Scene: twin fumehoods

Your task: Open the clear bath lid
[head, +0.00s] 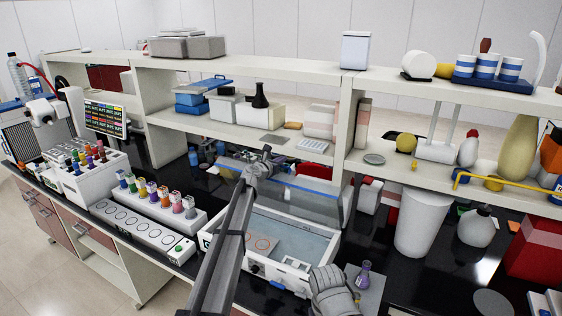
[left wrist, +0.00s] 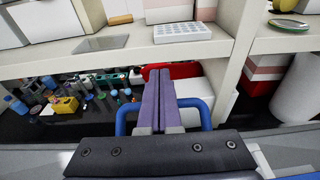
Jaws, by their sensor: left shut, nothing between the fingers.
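The bath (head: 300,272) is a white box in the middle of the head view, with its blue-grey inside and ring marks showing from above. Its clear lid (head: 315,205), edged in blue, stands tilted up at the back of the bath. My left gripper (head: 268,152) is at the lid's upper part. In the left wrist view its fingers (left wrist: 158,75) are closed together and hold nothing. A blue loop (left wrist: 121,115) shows on both sides of the fingers; its middle is hidden behind them. I cannot tell whether they touch it.
A shelf unit (head: 290,140) stands close behind the lid. A rack of coloured vials (head: 160,200) is left of the bath. A grey ribbed object (head: 333,290) and a purple flask (head: 364,275) are at its front right. A white bin (head: 420,225) stands further right.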

